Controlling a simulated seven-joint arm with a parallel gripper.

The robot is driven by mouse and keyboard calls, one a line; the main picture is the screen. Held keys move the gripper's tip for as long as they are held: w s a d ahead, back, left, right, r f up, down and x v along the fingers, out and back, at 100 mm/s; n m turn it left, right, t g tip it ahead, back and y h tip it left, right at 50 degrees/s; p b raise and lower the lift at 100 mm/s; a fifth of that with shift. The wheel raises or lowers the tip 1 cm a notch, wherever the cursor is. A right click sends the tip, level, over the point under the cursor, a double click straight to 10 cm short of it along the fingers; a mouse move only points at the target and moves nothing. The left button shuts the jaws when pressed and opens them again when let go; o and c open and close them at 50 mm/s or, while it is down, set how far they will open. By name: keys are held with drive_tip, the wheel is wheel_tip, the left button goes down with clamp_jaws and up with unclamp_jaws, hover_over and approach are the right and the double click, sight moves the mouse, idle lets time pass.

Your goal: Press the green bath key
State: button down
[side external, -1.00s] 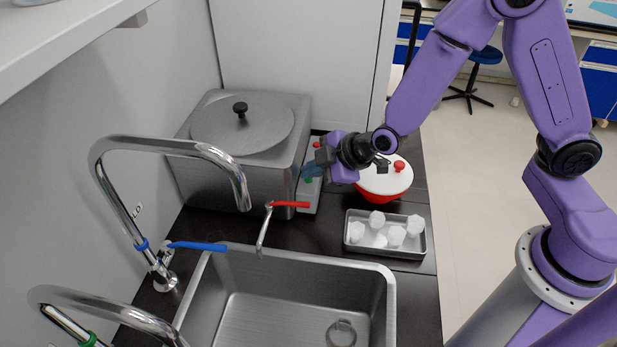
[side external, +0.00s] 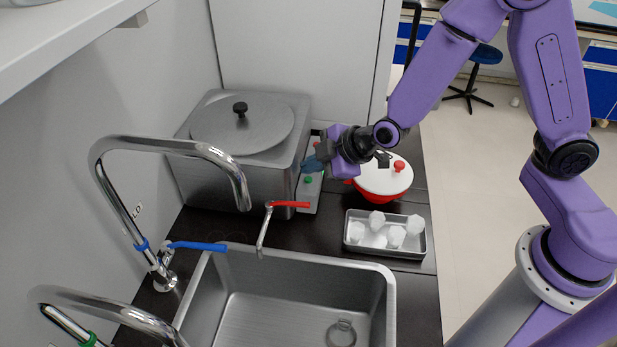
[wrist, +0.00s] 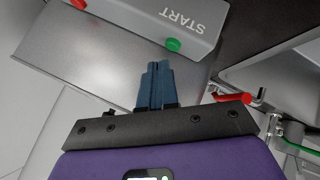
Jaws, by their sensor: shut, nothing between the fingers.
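The green key (side external: 308,180) is a small round button on the grey control panel at the right side of the metal bath (side external: 228,185). In the wrist view the green key (wrist: 173,44) sits beside the printed word START on the panel (wrist: 150,18). My gripper (side external: 308,166) is shut and empty, its blue fingers together. In the side view its tips are close to the panel, just above the green key in the picture. In the wrist view the fingertips (wrist: 155,66) point toward the panel, and a gap shows between them and the key.
A red key (wrist: 78,3) is at the panel's other end. A red tap lever (side external: 290,204) stands close in front of the panel. A white-lidded red pot (side external: 385,180) and a tray (side external: 412,251) of white pieces are to the right. The sink (side external: 290,264) is in front.

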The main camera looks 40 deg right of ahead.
wheel_tip(320, 180, up, 5)
idle(0.8)
